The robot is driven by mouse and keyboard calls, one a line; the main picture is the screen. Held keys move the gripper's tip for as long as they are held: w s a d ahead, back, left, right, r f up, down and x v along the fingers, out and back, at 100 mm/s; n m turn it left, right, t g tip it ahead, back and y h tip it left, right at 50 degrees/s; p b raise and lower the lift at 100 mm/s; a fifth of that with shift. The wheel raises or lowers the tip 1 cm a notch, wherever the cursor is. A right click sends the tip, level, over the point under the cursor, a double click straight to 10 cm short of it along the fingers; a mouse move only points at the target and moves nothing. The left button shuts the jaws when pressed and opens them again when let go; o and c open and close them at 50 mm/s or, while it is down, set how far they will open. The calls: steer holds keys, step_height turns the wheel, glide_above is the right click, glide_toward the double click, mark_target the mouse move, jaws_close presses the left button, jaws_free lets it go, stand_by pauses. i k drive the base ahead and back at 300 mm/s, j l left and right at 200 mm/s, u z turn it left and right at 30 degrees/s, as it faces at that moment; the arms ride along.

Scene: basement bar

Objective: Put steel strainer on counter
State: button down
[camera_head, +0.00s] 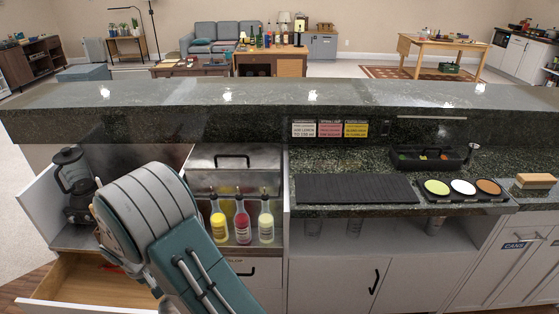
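I cannot make out a steel strainer in this view. The dark speckled stone counter (330,158) runs along the right half, with a raised bar ledge (260,95) behind it. My own grey and teal arm fills the lower left, in front of the cabinets. My gripper does not show. An open wooden drawer (75,277) is at the lower left, partly hidden by my arm, with a small red thing (113,268) inside.
A black mat (355,189), a tray with three coloured rounds (463,190), a black caddy (428,160) and a sponge-like block (536,181) occupy the counter. Three bottles (241,222) stand in the steel well. A blender (76,182) is at left. Bare counter shows behind the mat.

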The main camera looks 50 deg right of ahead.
mark_target(332, 163)
steer(key=z, duration=1.35)
steer(key=j+z, duration=0.9)
steer(key=k+j, duration=0.05)
